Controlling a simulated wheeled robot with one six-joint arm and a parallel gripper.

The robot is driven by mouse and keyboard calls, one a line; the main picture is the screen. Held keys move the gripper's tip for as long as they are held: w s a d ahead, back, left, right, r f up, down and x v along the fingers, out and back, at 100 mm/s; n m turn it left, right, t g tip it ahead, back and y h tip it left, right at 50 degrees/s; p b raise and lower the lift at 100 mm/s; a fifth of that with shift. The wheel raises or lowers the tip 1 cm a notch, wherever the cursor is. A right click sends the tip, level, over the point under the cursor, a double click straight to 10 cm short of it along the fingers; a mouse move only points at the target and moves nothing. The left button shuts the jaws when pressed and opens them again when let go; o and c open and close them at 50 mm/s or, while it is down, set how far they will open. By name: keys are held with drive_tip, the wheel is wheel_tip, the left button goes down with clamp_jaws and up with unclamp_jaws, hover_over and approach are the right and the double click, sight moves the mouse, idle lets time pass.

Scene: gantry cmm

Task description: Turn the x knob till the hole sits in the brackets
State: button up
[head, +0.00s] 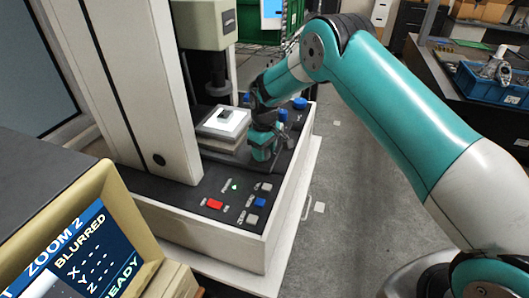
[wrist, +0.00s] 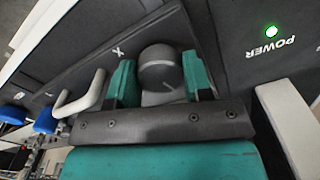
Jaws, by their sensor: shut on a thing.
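The grey x knob (wrist: 160,70) sits on the dark panel beside a printed X, with a pale pointer line on its face. My gripper (wrist: 160,78) is shut on it, one teal finger on each side. In the head view my gripper (head: 263,148) is at the machine's right side, and the knob is hidden there. The screen (head: 72,255) at lower left reads ZOOM 2, BLURRED, X, Y, Z and READY. Its picture area is mostly cut off, so I cannot see the hole or the brackets.
A small grey part (head: 224,114) lies on the bright stage (head: 212,128) under the optics column (head: 216,75). Blue knobs (head: 300,103) are near my gripper. A red button (head: 215,204) is on the front panel. In the wrist view, a pale handle (wrist: 82,95) is left of the fingers.

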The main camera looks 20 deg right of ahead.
drive_tip(key=m+b, duration=0.2)
drive_tip(key=m, duration=0.1)
drive_tip(key=shift+f, duration=0.15)
drive_tip(key=m+b, duration=0.2)
drive_tip(key=m, duration=0.2)
drive_tip(key=m+b, duration=0.1)
drive_tip(key=m, duration=0.2)
drive_tip(key=shift+a+m, duration=0.1)
drive_tip(key=shift+m, duration=0.2)
drive_tip(key=shift+r+m+b, duration=0.2)
drive_tip(key=shift+m+b, duration=0.4)
drive_tip(key=shift+m, duration=1)
drive_tip(key=o, duration=0.9)
